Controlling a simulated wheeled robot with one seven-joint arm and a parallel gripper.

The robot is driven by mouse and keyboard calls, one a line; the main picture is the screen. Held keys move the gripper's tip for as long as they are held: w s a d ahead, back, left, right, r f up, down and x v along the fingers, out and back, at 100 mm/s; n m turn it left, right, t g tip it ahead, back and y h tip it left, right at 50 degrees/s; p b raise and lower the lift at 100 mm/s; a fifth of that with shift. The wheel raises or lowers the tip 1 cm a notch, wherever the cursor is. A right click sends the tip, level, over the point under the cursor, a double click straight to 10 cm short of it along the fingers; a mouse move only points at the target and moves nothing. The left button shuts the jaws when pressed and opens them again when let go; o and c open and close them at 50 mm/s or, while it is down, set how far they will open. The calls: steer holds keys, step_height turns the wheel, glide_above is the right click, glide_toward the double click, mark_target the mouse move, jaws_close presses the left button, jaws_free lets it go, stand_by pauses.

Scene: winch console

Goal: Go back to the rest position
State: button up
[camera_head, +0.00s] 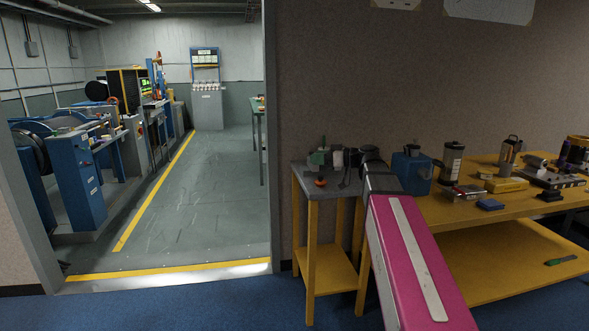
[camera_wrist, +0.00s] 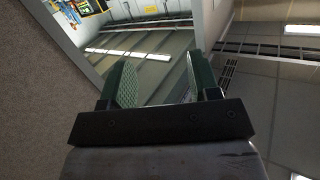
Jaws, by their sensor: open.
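My gripper (camera_wrist: 157,78) shows in the wrist view with two green padded fingers standing apart. Nothing is held between them. Beyond the fingers, the wrist view shows the doorway, a wall and the ceiling, so the fingers point away from the tables. In the head view my pink arm (camera_head: 415,260) reaches from the bottom edge up to the small side table and hides part of the tables. My fingers cannot be told apart from the small items there.
A small grey-topped table (camera_head: 310,184) stands left of my arm. A yellow workbench (camera_head: 450,211) on the right holds a blue can (camera_head: 411,172), a yellow box (camera_head: 507,184) and several tools. Left, an open doorway leads to blue machines (camera_head: 76,180) beside a clear floor (camera_head: 205,205).

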steer(key=s+d+f+m+g+h, duration=0.1)
steer(key=s+f+m+h, duration=0.3)
steer(key=f, duration=0.9)
steer(key=s+d+f+m+g+h, duration=0.1)
steer(key=s+f+m+g+h, duration=0.2)
steer(key=f, duration=1)
steer(key=s+d+f+m+g+h, duration=0.1)
steer(key=s+d+f+m+h, duration=0.2)
steer(key=s+f, duration=0.3)
steer(key=s+d+f+m+h, duration=0.2)
steer(key=s+d+f+h, duration=0.3)
steer(key=s+f, duration=0.2)
step_height(320, 180, down, 3)
steer(key=shift+r+m+g+h, duration=0.15)
steer(key=shift+m+g+h, duration=0.25)
steer(key=shift+d, duration=0.1)
